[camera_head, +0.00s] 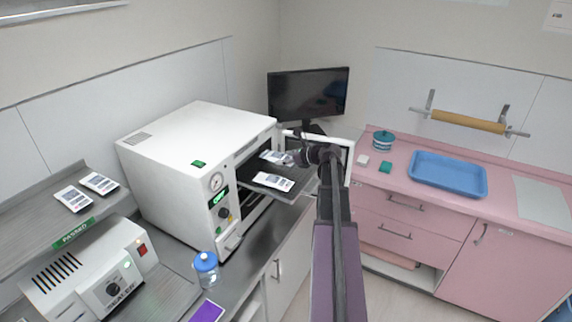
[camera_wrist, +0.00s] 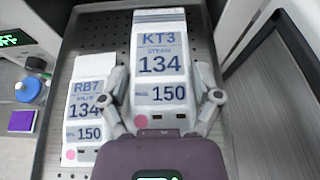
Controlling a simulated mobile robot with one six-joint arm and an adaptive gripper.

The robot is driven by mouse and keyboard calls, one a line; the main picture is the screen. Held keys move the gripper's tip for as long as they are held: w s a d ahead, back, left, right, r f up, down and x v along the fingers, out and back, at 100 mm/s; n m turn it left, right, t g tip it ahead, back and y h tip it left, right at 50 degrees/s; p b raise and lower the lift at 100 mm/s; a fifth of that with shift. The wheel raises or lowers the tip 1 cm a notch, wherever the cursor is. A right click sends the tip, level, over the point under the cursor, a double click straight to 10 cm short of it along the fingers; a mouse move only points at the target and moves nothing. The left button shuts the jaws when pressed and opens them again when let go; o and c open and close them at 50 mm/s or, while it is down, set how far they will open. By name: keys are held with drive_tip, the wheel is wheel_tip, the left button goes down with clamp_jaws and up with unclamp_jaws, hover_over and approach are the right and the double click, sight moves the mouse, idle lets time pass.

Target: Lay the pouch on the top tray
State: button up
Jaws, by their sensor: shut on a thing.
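My gripper (camera_wrist: 166,88) is shut on a white pouch marked KT3, 134 and 150 (camera_wrist: 160,66), with one finger along each side of it. In the head view my gripper (camera_head: 294,157) and the held pouch (camera_head: 274,157) are at the open front of the white sterilizer (camera_head: 190,150). The dark perforated top tray (camera_wrist: 100,32) sticks out of the chamber, below the held pouch. A second pouch, marked RB7 (camera_wrist: 86,122), lies on this tray to the left; it also shows in the head view (camera_head: 273,181). I cannot tell whether the held pouch touches the tray.
The open sterilizer door (camera_head: 345,155) stands to the right of my gripper. Two more pouches (camera_head: 73,198) lie on the grey shelf at left, above a sealing machine (camera_head: 95,270). A blue-lidded jar (camera_head: 206,270) stands on the counter. A blue tray (camera_head: 447,174) sits on the pink cabinet.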

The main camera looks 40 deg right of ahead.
sight(284, 168)
drive_tip(key=shift+w+d, duration=0.1)
drive_tip(key=shift+w, duration=0.05)
drive_tip(key=shift+w+d+f, duration=0.1)
drive_tip(key=shift+w+d, duration=0.3)
drive_tip(key=shift+w, duration=0.05)
wheel_tip(284, 168, down, 4)
drive_tip(key=b, duration=0.3)
drive_tip(key=shift+r+b, duration=0.2)
drive_tip(key=shift+b, duration=0.15)
drive_tip(key=shift+f, duration=0.1)
drive_tip(key=o, duration=0.8)
drive_tip(key=shift+c, duration=0.2)
drive_tip(key=shift+r, duration=0.25)
drive_tip(key=p+v, duration=0.4)
drive_tip(key=v, duration=0.8)
drive_tip(key=shift+p, duration=0.35)
